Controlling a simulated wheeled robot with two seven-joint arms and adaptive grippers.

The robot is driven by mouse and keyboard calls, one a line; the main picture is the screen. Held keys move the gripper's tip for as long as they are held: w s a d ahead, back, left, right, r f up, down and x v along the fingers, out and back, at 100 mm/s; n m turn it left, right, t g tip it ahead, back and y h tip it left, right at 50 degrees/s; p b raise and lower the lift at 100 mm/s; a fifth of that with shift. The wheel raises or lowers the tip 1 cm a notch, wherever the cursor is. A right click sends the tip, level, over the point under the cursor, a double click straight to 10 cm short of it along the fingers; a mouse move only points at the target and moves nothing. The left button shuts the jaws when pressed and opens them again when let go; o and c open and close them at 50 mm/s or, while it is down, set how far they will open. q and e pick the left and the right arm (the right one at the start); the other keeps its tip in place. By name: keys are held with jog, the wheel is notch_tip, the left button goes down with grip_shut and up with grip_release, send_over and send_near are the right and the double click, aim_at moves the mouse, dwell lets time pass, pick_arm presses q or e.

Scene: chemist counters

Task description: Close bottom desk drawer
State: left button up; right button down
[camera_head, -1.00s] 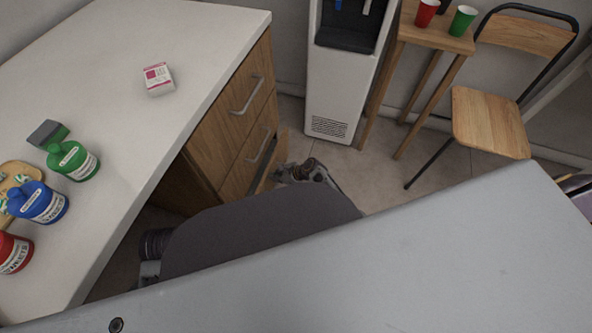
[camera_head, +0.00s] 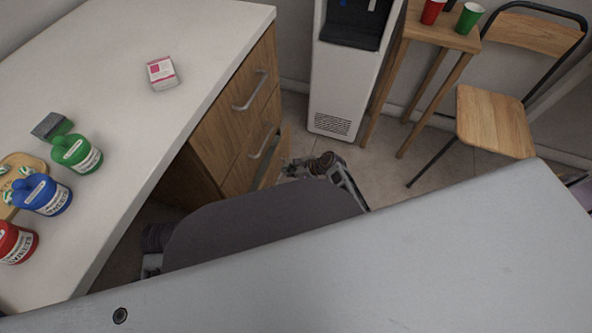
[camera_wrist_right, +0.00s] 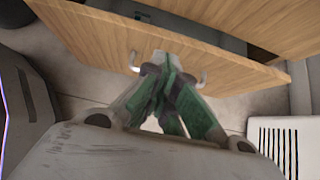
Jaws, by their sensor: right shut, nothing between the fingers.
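The desk's drawer unit (camera_head: 232,125) is wooden with metal bar handles. The bottom drawer (camera_head: 277,160) sticks out below the closed upper drawers in the head view. In the right wrist view the bottom drawer's wooden front (camera_wrist_right: 190,60) runs across the picture, with a gap behind its top edge showing the inside. Its handle (camera_wrist_right: 203,80) shows at both sides of my right gripper (camera_wrist_right: 163,60). The right gripper is shut and empty, its fingertips at the drawer front by the handle; contact is not clear. In the head view the right gripper (camera_head: 290,166) is partly hidden behind my arm.
A white countertop (camera_head: 110,50) holds a small box (camera_head: 162,72) and green, blue and red jars. A water dispenser (camera_head: 345,85) stands beyond the drawers. A wooden stool-like table (camera_head: 440,38) and a chair (camera_head: 494,122) stand at the right. Some floor is clear between.

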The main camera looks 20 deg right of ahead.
jog(key=shift+v, duration=2.05)
jog(key=s+d+f+n+g+b, duration=0.2)
jog(key=s+d+f+g+b, duration=0.15)
jog(key=s+f, duration=0.9)
pick_arm(q)
jog(key=shift+w+d+f+t+h, duration=0.15)
jog(key=shift+d+f+t+h, duration=0.15)
jog(key=shift+f, duration=0.25)
jog(key=shift+w+d+f+t+h, duration=0.1)
jog(key=shift+d+f+t, duration=0.05)
jog(key=shift+d+f, duration=0.35)
jog(key=shift+w+d+f+t+h, duration=0.15)
jog(key=shift+d+f+t+h, duration=0.1)
jog(key=shift+f, duration=0.35)
pick_arm(e)
jog(key=w+a+r+m+t+y, duration=0.2)
jog(key=a+r+t, duration=0.3)
jog(key=r, duration=0.3)
jog(key=shift+w+a+r, duration=0.25)
jog(key=shift+w+a, duration=0.05)
jog(key=shift+w, duration=0.05)
